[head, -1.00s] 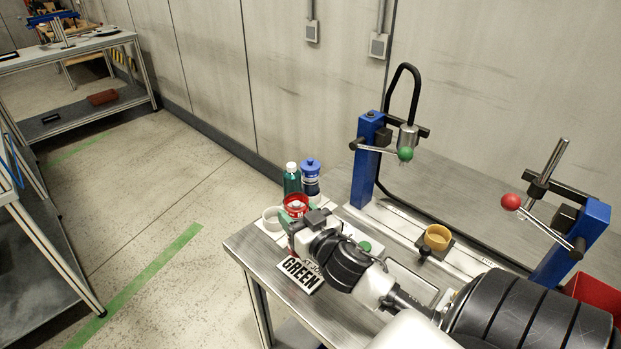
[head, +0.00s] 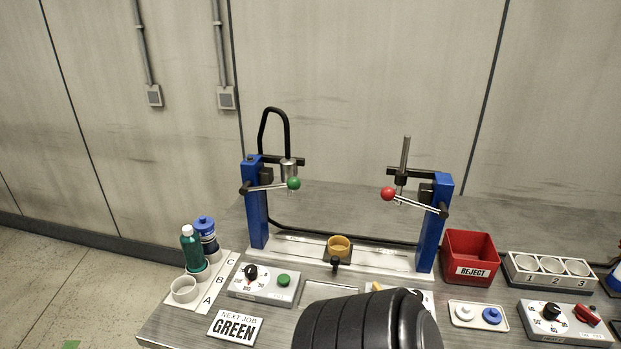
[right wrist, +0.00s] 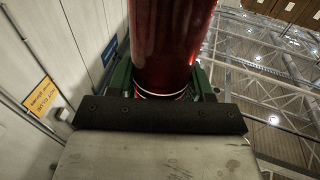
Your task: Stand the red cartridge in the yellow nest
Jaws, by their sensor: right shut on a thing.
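In the right wrist view, my right gripper (right wrist: 163,88) is shut on the red cartridge (right wrist: 172,42). The cartridge is a glossy dark red cylinder between green fingers, with its far end out of frame. In the head view the gripper and cartridge do not show; only my black arm links are seen at bottom centre. The yellow nest (head: 339,244) is a round open cup on a dark block on the pump's base plate, between the two blue posts, and looks empty. My left gripper is not in view.
Blue posts (head: 256,207) with a green-knobbed lever (head: 293,183) and a red-knobbed lever (head: 388,194) flank the nest. At left stand a teal bottle (head: 191,249), a blue bottle (head: 206,232) and an empty white cup (head: 184,289). A red reject bin (head: 470,250) is at right.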

